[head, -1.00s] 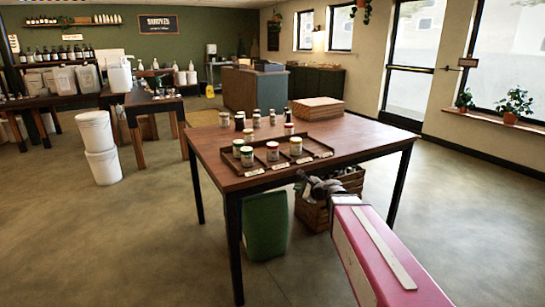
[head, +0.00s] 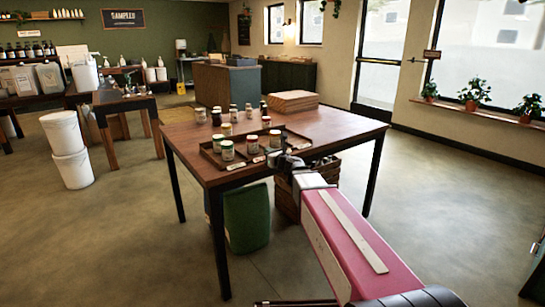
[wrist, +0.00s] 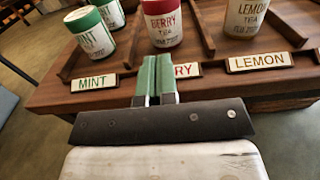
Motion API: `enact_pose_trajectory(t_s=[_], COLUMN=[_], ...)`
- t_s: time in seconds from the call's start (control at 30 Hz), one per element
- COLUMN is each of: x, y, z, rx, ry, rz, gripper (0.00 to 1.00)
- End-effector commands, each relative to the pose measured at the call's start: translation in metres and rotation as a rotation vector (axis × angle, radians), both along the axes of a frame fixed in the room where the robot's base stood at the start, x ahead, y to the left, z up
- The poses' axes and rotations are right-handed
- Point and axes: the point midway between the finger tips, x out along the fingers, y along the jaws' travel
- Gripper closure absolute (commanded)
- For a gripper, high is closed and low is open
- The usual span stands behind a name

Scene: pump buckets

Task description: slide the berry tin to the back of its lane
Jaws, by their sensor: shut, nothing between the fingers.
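The berry tin, a white can with a red lid and red lettering, stands upright at the front of the middle lane of a wooden tray. It shows in the wrist view (wrist: 163,27) and the head view (head: 252,145). My gripper (wrist: 157,80) is shut and empty, its green fingertips side by side. It is in front of the tray's front edge, below the tin in the wrist view and apart from it. The fingers hide part of the berry label (wrist: 187,70). In the head view my gripper (head: 287,163) is at the table's front edge.
Two green-lidded mint tins (wrist: 90,36) stand in the left lane and a lemon tin (wrist: 245,18) in the right lane. Low dividers separate the lanes. Several jars (head: 216,116) and a wooden box (head: 292,100) are behind the tray on the table (head: 180,140).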

Motion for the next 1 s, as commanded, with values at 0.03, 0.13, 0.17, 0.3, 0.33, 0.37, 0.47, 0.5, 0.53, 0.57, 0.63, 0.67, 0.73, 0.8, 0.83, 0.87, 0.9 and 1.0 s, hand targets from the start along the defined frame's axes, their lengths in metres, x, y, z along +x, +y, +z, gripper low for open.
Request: enact_pose_trajectory(t_s=[0.03,0.13,0.17,0.3,0.33,0.37,0.47,0.5,0.53,0.57,0.63,0.67,0.73,0.8,0.83,0.87,0.9,1.0], x=[0.013,0.028,0.033,0.054,0.058,0.061,0.069,0.071,0.072,0.072,0.073,0.072,0.072,0.072,0.072,0.072,0.072,0.078], y=[0.007,0.017,0.020,0.035,0.037,0.039,0.045,0.047,0.048,0.048,0.049,0.049,0.048,0.048,0.048,0.048,0.049,0.052], z=[0.000,0.000,0.000,0.000,0.000,0.000,0.000,0.000,0.000,0.000,0.000,0.000,0.000,0.000,0.000,0.000,0.000,0.000], rx=[0.000,-0.001,-0.001,-0.001,-0.001,-0.001,-0.001,-0.001,-0.001,-0.001,-0.001,-0.001,-0.001,-0.001,-0.001,-0.001,-0.001,-0.001], ry=[0.000,-0.001,-0.001,-0.001,-0.001,-0.001,-0.001,-0.001,-0.001,-0.001,-0.001,-0.001,-0.001,-0.001,-0.001,-0.001,-0.001,-0.001], rz=[0.000,0.000,0.001,0.001,0.000,0.000,0.000,0.000,0.000,0.000,0.000,0.000,0.000,0.000,0.000,0.000,0.000,0.000], gripper=[1.00,1.00,1.00,1.00,1.00,1.00,1.00,1.00,1.00,1.00,1.00,1.00,1.00,1.00,1.00,1.00,1.00,1.00])
